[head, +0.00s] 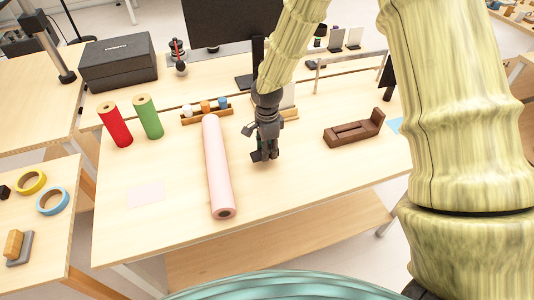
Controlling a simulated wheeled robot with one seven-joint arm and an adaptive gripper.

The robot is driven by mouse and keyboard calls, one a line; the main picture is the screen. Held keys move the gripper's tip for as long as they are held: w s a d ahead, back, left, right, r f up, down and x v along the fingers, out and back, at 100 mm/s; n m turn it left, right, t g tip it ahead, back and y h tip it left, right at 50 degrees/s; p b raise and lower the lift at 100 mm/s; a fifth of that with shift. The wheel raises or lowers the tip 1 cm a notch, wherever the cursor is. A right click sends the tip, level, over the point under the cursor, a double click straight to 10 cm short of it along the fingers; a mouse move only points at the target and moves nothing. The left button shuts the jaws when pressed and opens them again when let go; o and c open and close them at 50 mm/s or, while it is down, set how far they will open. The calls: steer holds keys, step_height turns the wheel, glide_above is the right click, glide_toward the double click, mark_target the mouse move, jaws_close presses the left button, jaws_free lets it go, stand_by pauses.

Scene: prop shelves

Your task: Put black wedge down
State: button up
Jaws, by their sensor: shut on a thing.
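My gripper (266,150) points down over the light wooden table (300,190), just right of the pink roll. It is shut on a small dark thing at its fingertips, which I take to be the black wedge (257,157). The wedge is small and as dark as the fingers, so its outline is hard to make out. I cannot tell whether it touches the tabletop.
A pink roll (217,165) lies left of my gripper. A brown wooden holder (354,129) stands to the right. Behind are a rack of small pegs (206,112) and red (115,124) and green (148,117) rolls. The front right tabletop is clear.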

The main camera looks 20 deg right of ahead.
steer(key=shift+f+p, duration=0.65)
steer(key=shift+f, duration=1.1)
steer(key=shift+f, duration=0.15)
steer(key=o, duration=1)
steer(key=shift+o, duration=0.2)
steer(key=shift+r+b, duration=1.45)
steer(key=shift+r, duration=4.7)
